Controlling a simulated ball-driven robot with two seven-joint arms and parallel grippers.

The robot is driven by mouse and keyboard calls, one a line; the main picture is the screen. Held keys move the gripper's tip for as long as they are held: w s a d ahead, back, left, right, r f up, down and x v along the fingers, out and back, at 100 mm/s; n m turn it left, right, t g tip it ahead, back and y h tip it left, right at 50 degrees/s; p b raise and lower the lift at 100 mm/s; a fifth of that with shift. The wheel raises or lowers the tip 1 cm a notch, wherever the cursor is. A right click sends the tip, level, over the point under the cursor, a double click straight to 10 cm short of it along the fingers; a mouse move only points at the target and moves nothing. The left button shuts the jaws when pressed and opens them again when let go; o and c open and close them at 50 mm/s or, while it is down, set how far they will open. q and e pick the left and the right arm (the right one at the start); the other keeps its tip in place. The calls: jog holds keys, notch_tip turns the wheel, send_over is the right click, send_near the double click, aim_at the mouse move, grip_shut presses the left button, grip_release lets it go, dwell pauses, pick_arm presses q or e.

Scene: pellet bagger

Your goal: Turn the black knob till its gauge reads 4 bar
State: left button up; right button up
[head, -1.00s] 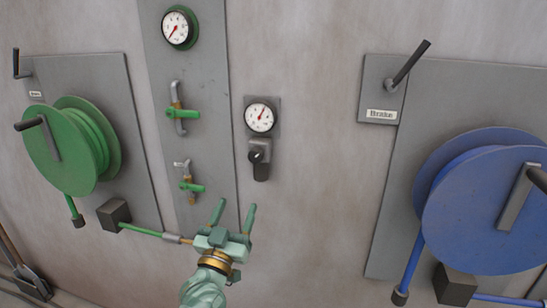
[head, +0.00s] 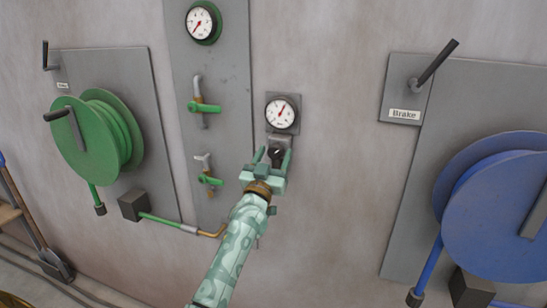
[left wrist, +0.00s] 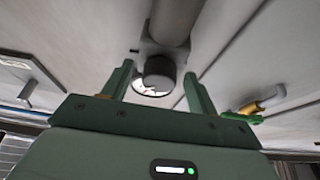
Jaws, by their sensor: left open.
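The black knob (head: 276,152) sits on a grey wall plate below its white round gauge (head: 282,112). The gauge needle points up and slightly right; its numbers are too small to read. My left gripper (head: 273,157) is open at the knob, with one finger on each side of it in the picture. In the left wrist view the knob (left wrist: 159,72) shows between the two open fingers (left wrist: 160,85), apart from both, and part of the gauge face (left wrist: 151,91) shows behind it. My right gripper is not in view.
A tall grey panel (head: 222,75) to the left carries another gauge (head: 201,23) and two green-handled valves (head: 204,107). A green hose reel (head: 82,140) is at the far left. A blue reel (head: 500,210) and a Brake lever (head: 436,62) are at the right.

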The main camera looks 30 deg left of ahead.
pick_arm(q)
jog(key=c, duration=1)
jog(key=shift+d+r+n+y+p, duration=0.1)
jog(key=shift+r+n+y+p, duration=0.1)
jog(key=shift+n+y+p, duration=0.65)
jog(key=n+g+y+p, duration=0.1)
jog(key=n+p, duration=0.1)
jog(key=n, duration=0.1)
jog(key=n+g+y+p, duration=0.1)
jog(key=n+p, duration=0.2)
jog(key=n+g+y+p, duration=0.1)
jog(key=n+p, duration=0.2)
jog(key=n, duration=0.1)
jog(key=shift+d+r, duration=0.15)
jog(key=shift+r, duration=0.05)
jog(key=shift+f+n+g+y+p, duration=0.1)
jog(key=shift+n+g+y+p, duration=0.25)
jog(key=shift+n+p, duration=0.7)
jog(key=shift+f+n+g+y+p, duration=0.1)
jog(key=shift+n+g+p, duration=0.55)
jog(key=shift+n, duration=0.55)
